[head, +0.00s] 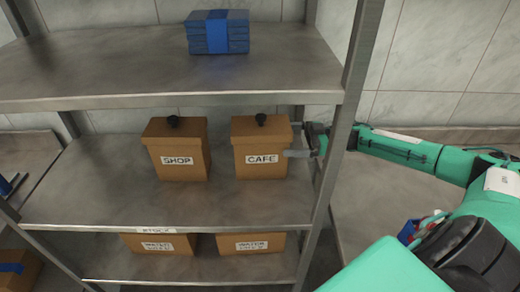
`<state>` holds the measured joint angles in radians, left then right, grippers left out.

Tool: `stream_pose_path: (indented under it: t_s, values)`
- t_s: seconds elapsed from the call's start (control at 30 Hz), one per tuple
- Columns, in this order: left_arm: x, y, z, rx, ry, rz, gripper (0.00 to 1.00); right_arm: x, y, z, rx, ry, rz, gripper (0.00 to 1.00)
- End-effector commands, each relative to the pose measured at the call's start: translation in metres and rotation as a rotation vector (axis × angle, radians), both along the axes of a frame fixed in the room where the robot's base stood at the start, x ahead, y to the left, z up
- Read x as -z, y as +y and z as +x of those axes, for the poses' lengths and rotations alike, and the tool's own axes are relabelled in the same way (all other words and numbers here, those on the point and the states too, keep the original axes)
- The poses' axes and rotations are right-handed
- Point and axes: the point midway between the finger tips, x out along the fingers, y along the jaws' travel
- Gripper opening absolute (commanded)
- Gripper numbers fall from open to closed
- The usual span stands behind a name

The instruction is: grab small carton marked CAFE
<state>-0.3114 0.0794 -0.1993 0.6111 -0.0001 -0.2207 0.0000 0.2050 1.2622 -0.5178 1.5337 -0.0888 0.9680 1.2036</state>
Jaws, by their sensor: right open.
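The small brown carton marked CAFE (262,145) stands upright on the middle shelf. It has a lid with a black knob on top and a white label on its front. My right gripper (299,140) is at the carton's right side, reaching in past the shelf's front right post. It is open, with one grey finger near the carton's front right edge; the post hides part of the gripper. I cannot tell whether the fingers touch the carton. My left gripper is out of view.
A similar carton marked SHOP (178,150) stands to the left with a narrow gap. The metal post (338,130) stands close to my right gripper. The upper shelf (120,75) holds a blue strapped stack (217,33). Two WATER cartons (250,244) sit below. The middle shelf's front is clear.

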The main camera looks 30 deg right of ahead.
Motion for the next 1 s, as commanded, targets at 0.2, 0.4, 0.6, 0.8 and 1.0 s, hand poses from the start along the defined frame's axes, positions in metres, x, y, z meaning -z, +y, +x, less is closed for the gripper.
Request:
stream_pose_path:
  t_s: [0.2, 0.4, 0.6, 0.8, 1.0]
  values:
    - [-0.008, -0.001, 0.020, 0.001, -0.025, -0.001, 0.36, -0.002, 0.012, 0.006, -0.001, -0.002, 0.001, 1.00]
    - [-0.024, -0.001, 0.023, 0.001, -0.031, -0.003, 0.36, 0.000, 0.035, 0.019, -0.001, -0.001, 0.003, 1.00]
    - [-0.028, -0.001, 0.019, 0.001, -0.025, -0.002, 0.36, 0.003, 0.050, 0.027, 0.000, 0.000, 0.000, 1.00]
    - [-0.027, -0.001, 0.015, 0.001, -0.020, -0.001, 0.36, 0.004, 0.051, 0.028, 0.000, 0.001, -0.002, 1.00]
    - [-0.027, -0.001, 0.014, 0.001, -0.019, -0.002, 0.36, 0.004, 0.051, 0.028, 0.000, 0.000, -0.001, 0.67]
